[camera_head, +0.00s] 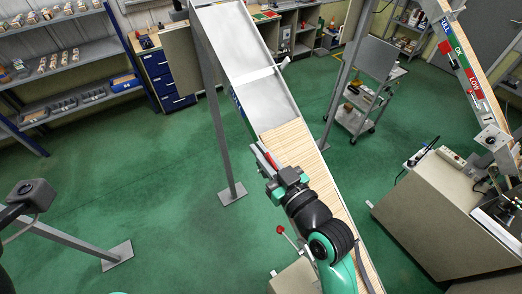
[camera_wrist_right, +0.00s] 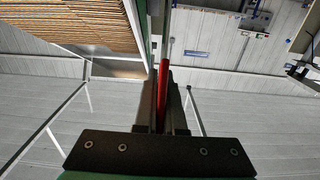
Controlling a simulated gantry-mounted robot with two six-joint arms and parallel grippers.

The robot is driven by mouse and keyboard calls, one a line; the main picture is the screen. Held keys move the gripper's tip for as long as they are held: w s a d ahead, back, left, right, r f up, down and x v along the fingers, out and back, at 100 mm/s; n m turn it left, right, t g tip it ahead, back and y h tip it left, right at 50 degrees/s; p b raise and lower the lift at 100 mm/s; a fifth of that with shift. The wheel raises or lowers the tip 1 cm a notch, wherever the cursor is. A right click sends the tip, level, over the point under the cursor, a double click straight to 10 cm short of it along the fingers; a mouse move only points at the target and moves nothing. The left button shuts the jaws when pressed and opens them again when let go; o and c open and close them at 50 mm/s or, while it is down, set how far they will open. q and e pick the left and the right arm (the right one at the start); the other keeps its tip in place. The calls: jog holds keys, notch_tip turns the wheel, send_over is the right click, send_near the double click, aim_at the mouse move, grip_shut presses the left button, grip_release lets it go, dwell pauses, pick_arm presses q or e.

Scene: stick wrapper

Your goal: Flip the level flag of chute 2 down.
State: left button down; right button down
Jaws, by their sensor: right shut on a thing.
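A sloping chute (camera_head: 238,60) runs down the middle of the head view, with light wooden sticks (camera_head: 292,143) packed in its lower part. My right gripper (camera_head: 270,163) is at the chute's left side wall, beside the top of the stick stack. A red flag (camera_head: 267,156) shows at its fingers. In the right wrist view my gripper (camera_wrist_right: 164,95) is shut on the red flag (camera_wrist_right: 164,80), which stands between the two dark fingers. The chute's number is not readable.
Another chute with OK and LOW labels (camera_head: 467,72) stands at the right, above a beige cabinet (camera_head: 445,215). A red-knobbed lever (camera_head: 280,230) is beside my right arm. A grey post (camera_head: 215,120) stands left of the middle chute. The left floor is mostly clear.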

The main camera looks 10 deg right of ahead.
jog(key=shift+w+a+r+g+p, duration=0.2)
jog(key=shift+w+r+g+p, duration=0.25)
jog(key=shift+p, duration=0.55)
jog(key=shift+f+h, duration=0.25)
jog(key=shift+h, duration=0.05)
jog(key=shift+w+f, duration=0.1)
jog(key=shift+f, duration=0.1)
jog(key=c, duration=1)
grip_release()
